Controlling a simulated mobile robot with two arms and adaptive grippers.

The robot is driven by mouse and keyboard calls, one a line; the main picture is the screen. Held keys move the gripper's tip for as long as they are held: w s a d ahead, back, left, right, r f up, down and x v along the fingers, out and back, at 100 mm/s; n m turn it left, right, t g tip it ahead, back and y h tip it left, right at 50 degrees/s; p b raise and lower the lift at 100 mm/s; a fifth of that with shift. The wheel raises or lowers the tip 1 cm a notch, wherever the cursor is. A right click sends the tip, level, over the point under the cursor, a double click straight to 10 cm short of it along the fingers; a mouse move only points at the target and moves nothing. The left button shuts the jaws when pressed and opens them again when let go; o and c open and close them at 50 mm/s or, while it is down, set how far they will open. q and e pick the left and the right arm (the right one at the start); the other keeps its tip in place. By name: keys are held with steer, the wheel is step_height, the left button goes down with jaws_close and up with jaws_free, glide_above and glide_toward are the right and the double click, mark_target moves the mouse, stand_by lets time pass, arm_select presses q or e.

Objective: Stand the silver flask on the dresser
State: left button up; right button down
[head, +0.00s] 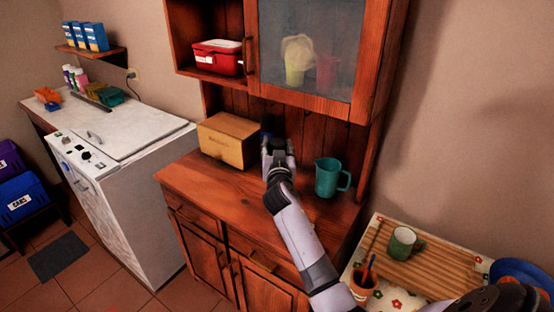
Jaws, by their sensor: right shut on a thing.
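The dresser (205,181) is reddish-brown wood, with a worktop, drawers and doors below and a cabinet above. My right gripper (276,146) is over the back part of the worktop, between a cardboard box and a teal jug. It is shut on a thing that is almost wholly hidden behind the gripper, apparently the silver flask. I cannot tell whether its base touches the worktop or whether it is upright. No silver flask shows elsewhere. My left gripper is not in view.
The box (228,140) stands close left of the gripper, the teal jug (331,177) to its right. The upper cabinet (310,55) overhangs. The worktop's front left is clear. A side table at lower right holds a green mug (403,243). A white chest freezer (125,137) stands left.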

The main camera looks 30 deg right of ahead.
steer(key=shift+f, duration=2.25)
steer(key=shift+b, duration=0.35)
steer(key=c, duration=0.8)
jaws_free()
steer(key=shift+f, duration=0.15)
steer(key=shift+c, duration=0.2)
